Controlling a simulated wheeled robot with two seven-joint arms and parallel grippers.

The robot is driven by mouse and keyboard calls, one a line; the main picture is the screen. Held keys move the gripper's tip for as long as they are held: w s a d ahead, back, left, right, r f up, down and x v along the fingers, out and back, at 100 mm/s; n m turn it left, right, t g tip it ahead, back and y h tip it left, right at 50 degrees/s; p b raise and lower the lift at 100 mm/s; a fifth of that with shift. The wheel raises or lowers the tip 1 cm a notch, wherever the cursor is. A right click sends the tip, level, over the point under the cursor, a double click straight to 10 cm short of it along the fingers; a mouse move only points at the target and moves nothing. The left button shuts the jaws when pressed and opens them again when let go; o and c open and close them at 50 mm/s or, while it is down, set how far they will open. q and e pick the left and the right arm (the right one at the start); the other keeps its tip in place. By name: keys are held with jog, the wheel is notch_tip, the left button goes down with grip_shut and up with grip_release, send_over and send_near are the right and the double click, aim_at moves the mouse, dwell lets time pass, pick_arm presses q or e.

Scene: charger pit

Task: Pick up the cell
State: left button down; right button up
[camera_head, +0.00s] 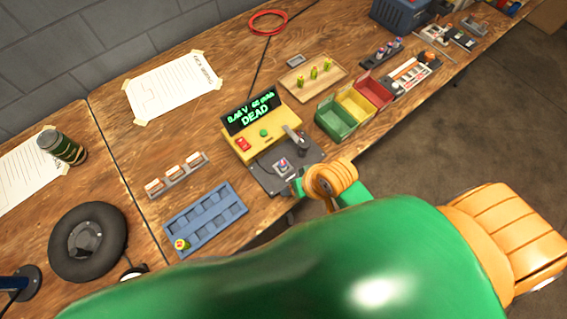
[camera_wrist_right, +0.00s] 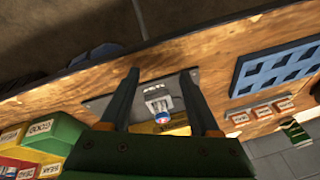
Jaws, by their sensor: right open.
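A small cell (camera_wrist_right: 160,97) with a blue and red top sits in a silver holder on the dark plate of the tester (camera_head: 258,138). In the head view the cell (camera_head: 283,166) is small and its details are hard to tell. The tester's display reads DEAD. My right gripper (camera_wrist_right: 160,72) is open, with one finger on each side of the cell in the wrist view; no contact shows. In the head view only parts of the right gripper (camera_head: 298,187) show at the plate's front edge, behind my wrist. My left gripper is not in view.
Green (camera_head: 335,118), yellow (camera_head: 356,103) and red (camera_head: 373,90) bins stand right of the tester. A wooden tray (camera_head: 297,91) holds yellow-green cells behind. A blue slotted tray (camera_head: 205,218) with one yellow-green cell lies left. The table's front edge is close to the tester.

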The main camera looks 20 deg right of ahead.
aim_at(283, 162)
jog(key=w+a+r+m, duration=0.1)
jog(key=a, duration=0.1)
jog(key=w+a+r+m+g, duration=0.1)
jog(key=w+a+m, duration=0.1)
jog(key=w+a+r+m+y, duration=0.1)
jog(key=a, duration=0.1)
jog(key=shift+w+a+r, duration=0.1)
jog(key=shift+w+r, duration=0.2)
jog(key=shift+r, duration=0.1)
jog(key=w+d+r+m+h, duration=0.1)
jog(key=m, duration=0.2)
jog(key=w+d+r+m+g+h, duration=0.1)
jog(key=d+r+m, duration=0.1)
jog(key=w+d+r+m+g+h, duration=0.1)
jog(key=m, duration=0.2)
jog(key=shift+w+d+r+m+p, duration=0.2)
jog(key=shift+w+d+m+p, duration=0.1)
jog(key=shift+w+d+p, duration=0.05)
jog(key=shift+d+f+m, duration=0.2)
jog(key=shift+f+m, duration=0.05)
jog(key=shift+m, duration=0.05)
jog(key=f, duration=0.6)
jog(key=shift+s+f, duration=0.2)
grip_shut()
